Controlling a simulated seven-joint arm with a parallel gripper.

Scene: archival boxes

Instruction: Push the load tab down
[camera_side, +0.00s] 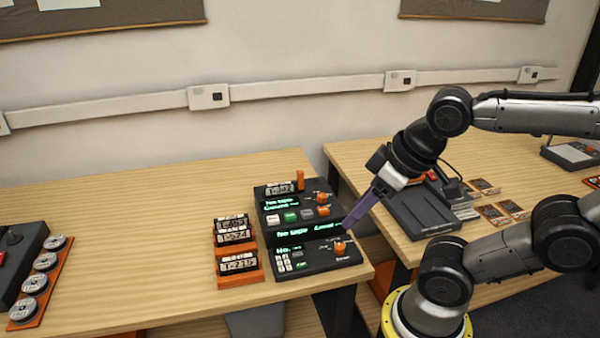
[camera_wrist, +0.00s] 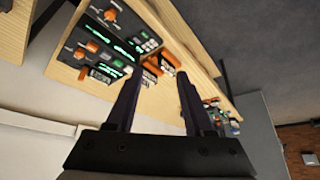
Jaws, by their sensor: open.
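A dark two-part deck (camera_side: 272,221) with green lit displays stands near the right end of the left table. A small upright orange tab (camera_side: 300,177), which looks like the load tab, stands at its back beside a labelled cassette (camera_side: 280,188). In the wrist view the tab (camera_wrist: 83,73) seems to show at the deck's lower edge, left of my fingers. My gripper (camera_side: 347,228) is above the deck's front right part, right of and nearer than the tab. Its fingers point down left. In the wrist view they are apart with nothing between them.
Labelled cassettes in orange holders (camera_side: 238,267) stand left of the deck. Orange knobs (camera_side: 340,247) rise from the deck. A tray of round reels (camera_side: 38,284) is at far left. A second table (camera_side: 350,160) at right holds a dark device (camera_side: 425,208) and cards.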

